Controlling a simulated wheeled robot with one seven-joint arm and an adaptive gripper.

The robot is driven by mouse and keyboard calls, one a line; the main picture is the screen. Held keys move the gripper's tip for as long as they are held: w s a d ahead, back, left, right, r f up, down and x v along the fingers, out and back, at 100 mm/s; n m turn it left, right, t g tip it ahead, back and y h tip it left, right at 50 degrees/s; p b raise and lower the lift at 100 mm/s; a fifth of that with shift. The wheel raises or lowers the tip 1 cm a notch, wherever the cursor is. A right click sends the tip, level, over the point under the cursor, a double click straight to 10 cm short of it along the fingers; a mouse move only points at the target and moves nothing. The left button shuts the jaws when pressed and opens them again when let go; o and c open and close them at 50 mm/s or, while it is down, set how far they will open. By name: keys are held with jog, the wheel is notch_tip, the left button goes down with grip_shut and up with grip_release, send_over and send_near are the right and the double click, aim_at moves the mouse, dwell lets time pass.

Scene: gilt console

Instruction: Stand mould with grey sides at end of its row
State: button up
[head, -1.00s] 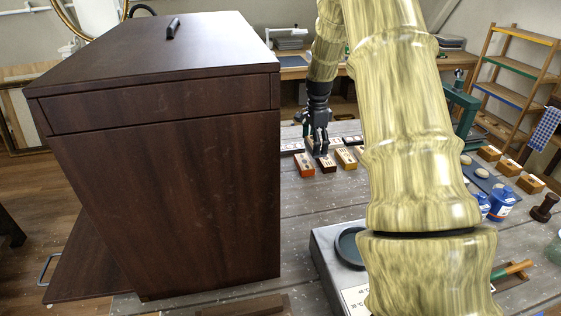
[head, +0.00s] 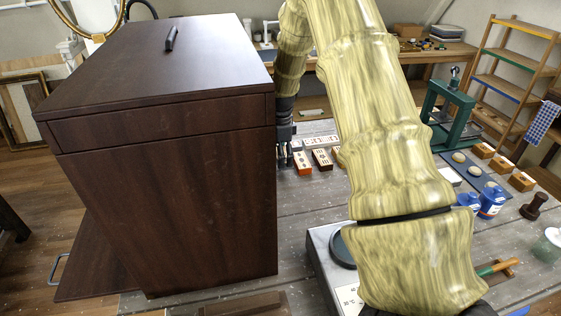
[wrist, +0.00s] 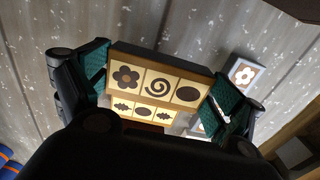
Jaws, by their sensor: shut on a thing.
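My gripper (head: 285,150) hangs by the cabinet's right edge in the head view, partly hidden behind it. In the wrist view, my gripper (wrist: 155,95) has its green-padded fingers on both ends of a mould (wrist: 158,86). This mould has a pale yellow face with a dark flower, spiral and oval; its visible side looks dark, and its colour is hard to tell. Just below it in that view is a second yellow face (wrist: 143,111) with leaf-like shapes. In the head view, a row holds an orange-sided mould (head: 302,162) and a dark-sided mould (head: 322,159); my arm covers part of the row.
A dark wooden cabinet (head: 165,200) fills the left, close to my gripper. A green press (head: 448,115), blue jars (head: 490,203) and more wooden blocks (head: 521,181) stand right. The grey bench (head: 305,205) before the row is clear.

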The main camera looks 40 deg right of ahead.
jog(key=shift+s+a+f+p, duration=0.1)
jog(key=shift+a+f+p, duration=0.15)
jog(key=shift+f+p, duration=0.25)
jog(key=shift+a+f+p, duration=0.1)
jog(key=shift+f+p, duration=0.45)
jog(key=shift+f, duration=0.8)
jog(key=shift+r, duration=0.1)
jog(key=shift+a, duration=0.1)
jog(key=o, duration=0.7)
jog(key=shift+o, duration=0.3)
jog(key=shift+d+f, duration=0.2)
